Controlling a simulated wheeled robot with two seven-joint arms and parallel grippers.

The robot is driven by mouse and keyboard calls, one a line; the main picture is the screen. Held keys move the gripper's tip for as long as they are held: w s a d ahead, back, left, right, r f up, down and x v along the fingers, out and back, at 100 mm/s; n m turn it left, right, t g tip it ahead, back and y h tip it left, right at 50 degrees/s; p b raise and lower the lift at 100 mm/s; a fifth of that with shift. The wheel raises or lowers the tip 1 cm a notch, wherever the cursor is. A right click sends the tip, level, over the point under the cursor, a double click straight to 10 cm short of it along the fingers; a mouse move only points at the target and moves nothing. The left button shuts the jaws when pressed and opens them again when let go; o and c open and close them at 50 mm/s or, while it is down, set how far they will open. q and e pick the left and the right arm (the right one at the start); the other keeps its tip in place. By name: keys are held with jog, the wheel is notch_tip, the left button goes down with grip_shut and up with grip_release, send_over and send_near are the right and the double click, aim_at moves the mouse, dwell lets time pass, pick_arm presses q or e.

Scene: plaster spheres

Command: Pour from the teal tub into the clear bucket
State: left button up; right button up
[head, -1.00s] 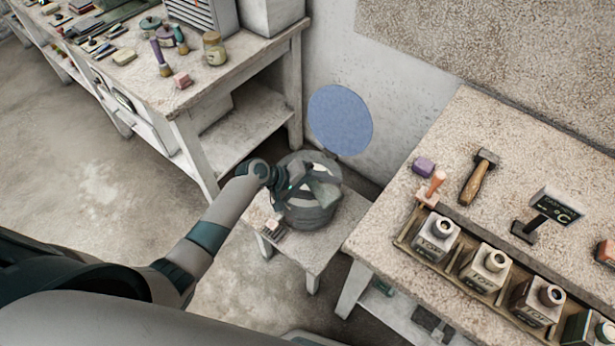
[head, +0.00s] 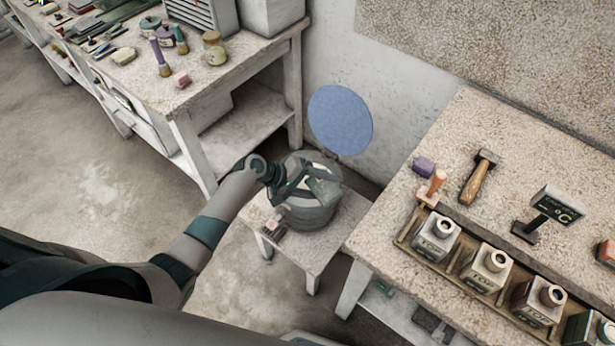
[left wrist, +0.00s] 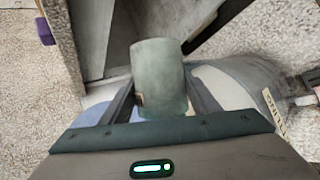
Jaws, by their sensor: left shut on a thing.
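The clear bucket (head: 308,216) stands on a small low stool in the head view. Its see-through wall also shows at the right of the left wrist view (left wrist: 240,82). My left gripper (head: 308,185) is above the bucket's mouth, shut on the teal tub (head: 324,191). The tub looks tilted over the bucket. In the left wrist view, the tub (left wrist: 160,75) sits between the two dark fingers. Its inside and any stream from it cannot be made out. My right gripper is not in view.
The stool (head: 343,224) also carries a small dark item (head: 274,226) at the bucket's left. A blue disc (head: 340,120) stands behind the bucket. A table at right holds a hammer (head: 478,178) and several bottles. A workbench (head: 238,62) is at upper left.

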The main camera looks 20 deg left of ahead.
pick_arm(q)
jog(key=shift+r, duration=0.1)
jog(key=shift+w+a+r+n+h, duration=0.1)
jog(key=shift+a+n+h, duration=0.05)
jog(key=shift+n+h, duration=0.2)
jog(key=shift+b, duration=0.3)
dwell(0.6)
jog(key=shift+w+a+r+g+h, duration=0.15)
jog(key=shift+g+h, duration=0.15)
jog(key=shift+h, duration=0.05)
dwell(0.7)
jog(key=shift+w+a+r+n+h+b, duration=0.15)
jog(key=shift+n+h+b, duration=0.15)
jog(key=shift+n+b, duration=0.2)
dwell(0.6)
